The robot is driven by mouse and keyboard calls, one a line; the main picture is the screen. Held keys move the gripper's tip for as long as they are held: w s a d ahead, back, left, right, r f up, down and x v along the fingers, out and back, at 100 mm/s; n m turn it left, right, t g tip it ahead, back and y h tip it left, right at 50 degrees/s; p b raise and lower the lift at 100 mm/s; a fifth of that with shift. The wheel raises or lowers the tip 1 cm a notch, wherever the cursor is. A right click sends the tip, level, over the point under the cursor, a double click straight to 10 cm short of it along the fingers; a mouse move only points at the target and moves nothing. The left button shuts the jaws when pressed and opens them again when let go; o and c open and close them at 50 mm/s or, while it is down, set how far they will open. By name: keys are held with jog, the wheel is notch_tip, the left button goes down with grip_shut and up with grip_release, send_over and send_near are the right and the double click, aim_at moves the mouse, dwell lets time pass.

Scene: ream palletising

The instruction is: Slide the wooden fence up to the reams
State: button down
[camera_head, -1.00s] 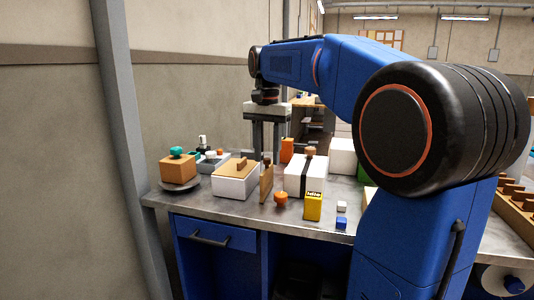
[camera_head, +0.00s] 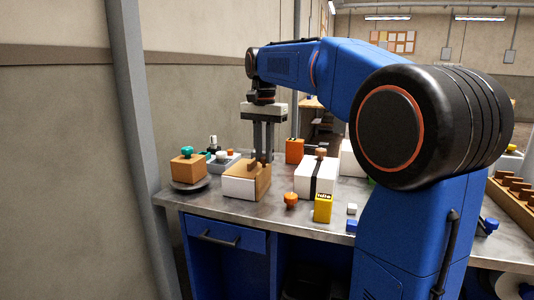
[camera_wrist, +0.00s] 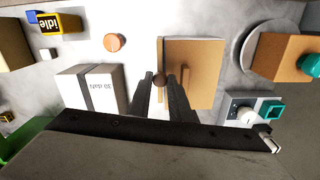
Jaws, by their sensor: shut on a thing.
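The wooden fence (camera_head: 265,179) is an upright brown board with a round knob on it, standing along the right side of a white ream block with a brown top (camera_head: 240,187). In the wrist view the fence (camera_wrist: 160,50) is a thin strip beside the brown top (camera_wrist: 205,62). It looks touching or nearly so; a hairline gap cannot be ruled out. My gripper (camera_head: 263,158) points down and is shut on the fence's knob. In the wrist view, the fingers of my gripper (camera_wrist: 164,84) stand around the knob, partly hiding the fence's lower part.
A white block with a black band (camera_head: 317,178) stands right of the fence, with an orange knob (camera_head: 291,200) and yellow "idle" box (camera_head: 323,208) in front. A brown box with a teal knob (camera_head: 187,168) sits on a round plate at left. Some bare table lies between.

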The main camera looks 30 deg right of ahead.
jog(key=c, duration=1.6)
grip_release()
jog(key=shift+r, duration=0.1)
notch_tip(320, 180, up, 17)
jog(key=shift+r, duration=0.15)
jog(key=s+a+f+n+t, duration=0.1)
jog(key=s+f+n, duration=0.2)
jog(key=s+f, duration=0.7)
jog(key=s+a+f+n+t, duration=0.2)
jog(key=s+f+n, duration=0.2)
jog(key=s+f, duration=0.5)
jog(key=s+a+f+n+t, duration=0.1)
jog(key=s+f, duration=0.9)
jog(key=f, duration=1.1)
jog(key=shift+s+a+f+n+t, duration=0.1)
jog(key=shift+s+a+n+t, duration=0.15)
jog(key=shift+n, duration=0.45)
jog(key=shift+s+a+f+n+t, duration=0.15)
jog(key=shift+a+n, duration=0.2)
jog(key=shift+n, duration=0.35)
